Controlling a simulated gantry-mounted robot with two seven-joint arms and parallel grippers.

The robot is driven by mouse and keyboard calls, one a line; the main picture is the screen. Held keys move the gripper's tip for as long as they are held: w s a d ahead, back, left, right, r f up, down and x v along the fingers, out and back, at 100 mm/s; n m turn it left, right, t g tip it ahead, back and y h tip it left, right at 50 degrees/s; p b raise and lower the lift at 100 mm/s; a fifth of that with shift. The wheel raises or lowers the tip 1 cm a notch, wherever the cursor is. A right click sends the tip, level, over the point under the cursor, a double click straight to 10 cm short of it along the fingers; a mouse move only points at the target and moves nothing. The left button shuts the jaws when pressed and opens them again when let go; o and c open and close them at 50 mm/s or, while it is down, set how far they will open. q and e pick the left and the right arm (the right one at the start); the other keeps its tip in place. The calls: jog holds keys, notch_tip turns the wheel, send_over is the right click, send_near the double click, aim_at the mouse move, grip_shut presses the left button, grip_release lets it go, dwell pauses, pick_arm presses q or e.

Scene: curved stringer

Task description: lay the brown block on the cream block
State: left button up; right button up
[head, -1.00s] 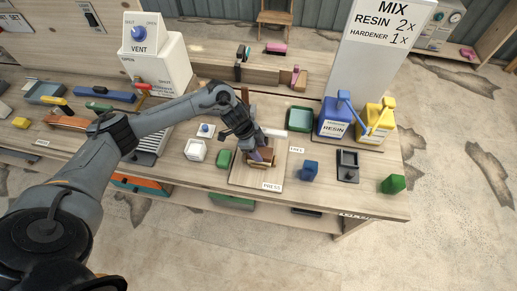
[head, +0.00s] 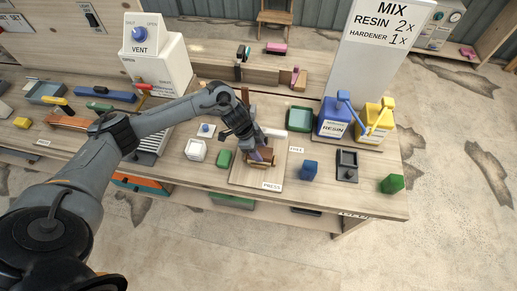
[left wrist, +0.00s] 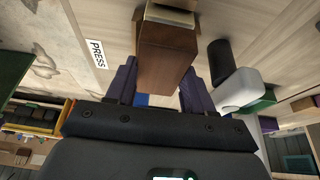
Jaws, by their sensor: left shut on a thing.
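The brown block (left wrist: 166,58) is between the two purple fingers of my left gripper (left wrist: 158,88) in the left wrist view. The gripper is shut on it. In the head view my left gripper (head: 258,154) is low over the board marked PRESS (head: 243,179), and the brown block (head: 266,162) shows at its fingers. A pale cream piece (left wrist: 170,15), likely the cream block, shows at the far end of the brown block in the left wrist view. Most of it is hidden, and I cannot tell whether the two touch. My right gripper is not in view.
A white rounded part (left wrist: 238,92) with a black end is close beside the fingers.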

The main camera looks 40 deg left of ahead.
pick_arm(q)
jog(key=shift+f, duration=0.3)
jog(key=o, duration=1.5)
notch_tip(320, 180, up, 3)
jog(key=p, duration=0.3)
jog(key=shift+r, duration=0.15)
notch_tip(320, 180, up, 5)
jog(key=p, duration=0.5)
dwell(0.3)
